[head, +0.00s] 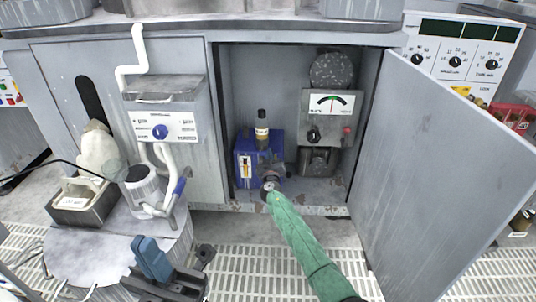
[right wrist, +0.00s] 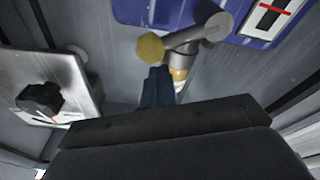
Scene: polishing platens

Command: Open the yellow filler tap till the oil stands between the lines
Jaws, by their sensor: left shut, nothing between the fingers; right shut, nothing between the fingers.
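A blue pump unit (head: 241,148) stands inside the open cabinet, with a dark bottle (head: 262,132) with a pale label above it. On its front is a small sight glass (head: 245,167). The sight glass is partly visible in the right wrist view (right wrist: 272,18), with a red line across it; I cannot read the oil level. The yellow tap (right wrist: 150,47) is on a metal fitting by the blue body. My right gripper (right wrist: 157,75) is shut and empty, its blue fingertips right at the tap; contact is unclear. My left gripper (head: 150,258) is shut and empty, low in front of the cabinet.
The open cabinet door (head: 430,165) stands to the right. A gauge box (head: 331,118) with a black knob is beside the pump. The grated floor (head: 240,270) before the cabinet is clear.

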